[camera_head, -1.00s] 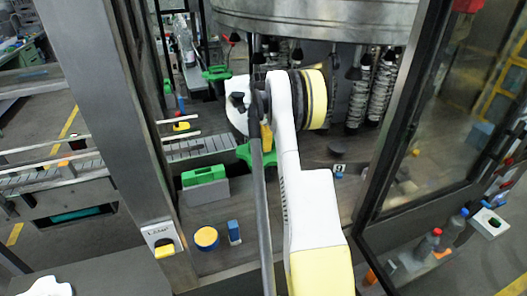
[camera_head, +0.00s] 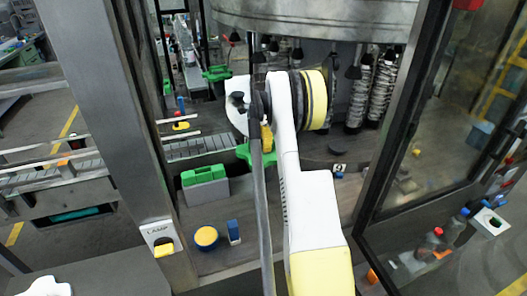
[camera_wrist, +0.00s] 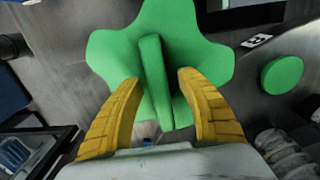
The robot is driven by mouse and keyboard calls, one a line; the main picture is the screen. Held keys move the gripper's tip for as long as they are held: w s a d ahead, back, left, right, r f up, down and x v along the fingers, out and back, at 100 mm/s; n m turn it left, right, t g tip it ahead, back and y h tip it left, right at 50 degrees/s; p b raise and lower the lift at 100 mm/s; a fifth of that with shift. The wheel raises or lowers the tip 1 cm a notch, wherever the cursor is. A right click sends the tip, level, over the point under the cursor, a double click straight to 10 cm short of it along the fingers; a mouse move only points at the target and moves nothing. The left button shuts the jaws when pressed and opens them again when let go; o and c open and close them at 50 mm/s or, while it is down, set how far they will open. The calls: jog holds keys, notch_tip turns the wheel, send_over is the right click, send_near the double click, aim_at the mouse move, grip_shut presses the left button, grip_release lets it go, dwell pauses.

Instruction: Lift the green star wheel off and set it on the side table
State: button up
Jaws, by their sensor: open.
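The green star wheel (camera_wrist: 205,62) fills the upper middle of the wrist view, with a raised green bar (camera_wrist: 154,75) across its middle. In the head view the wheel (camera_head: 243,152) is mostly hidden behind my arm. My gripper (camera_wrist: 159,82) is open, its two yellow fingers on either side of the bar, with visible gaps to it. I cannot tell how far the fingertips are above the wheel. In the head view a yellow finger (camera_head: 266,138) shows beside the wheel. I cannot tell which surface is the side table.
A large metal drum (camera_head: 320,20) hangs above my arm. A frame post (camera_head: 105,110) stands left, a glass door (camera_head: 430,120) right. A green disc (camera_wrist: 283,75) lies right of the wheel.

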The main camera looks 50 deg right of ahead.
jog(key=shift+c, duration=0.4)
grip_shut()
jog(key=shift+r+p, duration=0.4)
jog(key=shift+r, duration=0.2)
notch_tip(320, 180, up, 9)
jog(key=shift+r, duration=0.1)
notch_tip(320, 180, up, 7)
jog(key=p, duration=0.4)
